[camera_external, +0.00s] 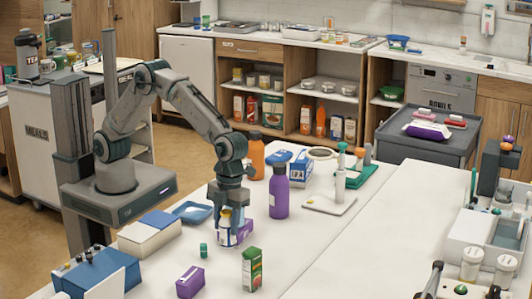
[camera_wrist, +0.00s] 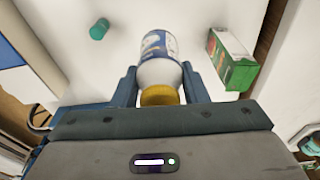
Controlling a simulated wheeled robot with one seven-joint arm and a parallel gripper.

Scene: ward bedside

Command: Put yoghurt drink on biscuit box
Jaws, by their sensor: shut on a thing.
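The yoghurt drink appears to be the small white bottle (camera_external: 226,238) with a blue label; its yellow cap shows in the wrist view, where the bottle (camera_wrist: 158,52) sits between the fingers. My gripper (camera_external: 226,222) points down over the table and is shut on this bottle, with a finger on each side. The bottle is about upright, at or just above the table top; I cannot tell whether it touches. Which carton is the biscuit box is unclear: a green carton (camera_external: 252,269) stands at front right, also in the wrist view (camera_wrist: 232,60), and a purple box (camera_external: 190,282) lies at front left.
Another purple box (camera_external: 245,230) is close behind the bottle. A green cap-like cylinder (camera_external: 203,250) is left of it. A purple bottle (camera_external: 279,192), an orange bottle (camera_external: 257,157) and a blue-white carton (camera_external: 300,170) stand farther back.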

